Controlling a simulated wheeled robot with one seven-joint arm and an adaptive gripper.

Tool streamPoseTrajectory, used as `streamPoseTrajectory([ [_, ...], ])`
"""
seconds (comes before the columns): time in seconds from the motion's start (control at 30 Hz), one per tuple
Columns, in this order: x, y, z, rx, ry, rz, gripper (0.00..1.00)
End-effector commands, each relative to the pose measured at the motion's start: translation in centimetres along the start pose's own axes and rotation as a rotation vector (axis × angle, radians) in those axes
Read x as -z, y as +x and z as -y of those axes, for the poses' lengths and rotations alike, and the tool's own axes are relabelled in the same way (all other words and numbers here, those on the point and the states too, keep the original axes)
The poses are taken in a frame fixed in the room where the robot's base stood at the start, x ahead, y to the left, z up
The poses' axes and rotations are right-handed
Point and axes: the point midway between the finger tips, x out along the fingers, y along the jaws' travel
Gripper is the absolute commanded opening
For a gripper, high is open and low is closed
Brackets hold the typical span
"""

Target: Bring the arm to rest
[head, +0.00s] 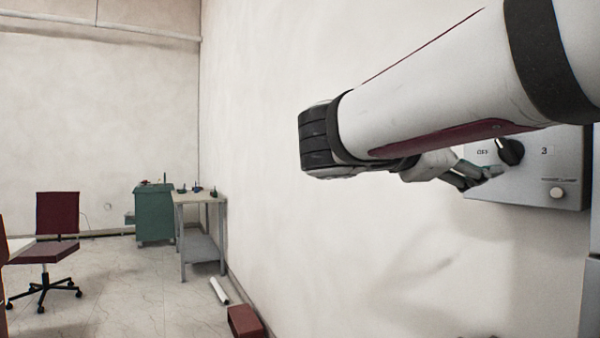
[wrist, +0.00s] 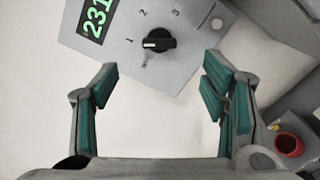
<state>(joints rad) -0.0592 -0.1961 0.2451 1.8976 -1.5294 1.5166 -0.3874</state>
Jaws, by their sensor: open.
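My gripper (wrist: 160,105) is open in the wrist view, its two green-padded fingers apart with nothing between them. In the head view my white arm reaches in from the upper right and my gripper (head: 478,177) is by the lower left part of a grey control panel (head: 545,185) on the wall. I cannot tell whether it touches the panel. The panel carries a black rotary knob (head: 510,151), with labels OFF and 3 visible beside it. In the wrist view the knob (wrist: 159,40) lies beyond the fingertips, and a green digital display (wrist: 97,17) reads 231, partly cut off.
A pale round button (head: 557,192) is on the panel's lower right. A red cup-like object (wrist: 289,144) shows at the wrist view's right. A work table (head: 200,198), a green cabinet (head: 154,213) and a red chair (head: 57,225) stand far left. A red box (head: 244,320) lies by the wall.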

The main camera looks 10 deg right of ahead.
Motion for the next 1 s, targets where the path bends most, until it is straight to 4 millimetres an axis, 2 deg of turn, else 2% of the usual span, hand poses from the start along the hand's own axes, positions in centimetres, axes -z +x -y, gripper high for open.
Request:
streamPoseTrajectory([
  [0.13, -0.1, 0.1, 0.4, 0.011, 0.003, -0.003, 0.67],
  [0.23, -0.4, 0.3, 2.7, 0.075, 0.023, -0.024, 0.67],
  [0.27, -0.6, 0.4, 3.9, 0.109, 0.033, -0.034, 0.67],
  [0.37, -1.2, 0.2, 9.4, 0.269, 0.089, -0.08, 0.67],
  [0.4, -1.5, -0.1, 12.1, 0.349, 0.122, -0.099, 0.67],
  [0.47, -1.7, -0.9, 16.2, 0.474, 0.175, -0.127, 0.67],
  [0.5, -1.8, -1.6, 18.9, 0.558, 0.215, -0.144, 0.67],
  [0.6, -1.9, -4.2, 25.1, 0.771, 0.321, -0.179, 0.67],
  [0.7, -1.6, -7.4, 30.3, 0.976, 0.434, -0.204, 0.67],
  [0.8, -1.1, -10.5, 34.0, 1.151, 0.534, -0.217, 0.67],
  [1.0, -0.1, -16.1, 38.4, 1.439, 0.707, -0.223, 0.67],
])
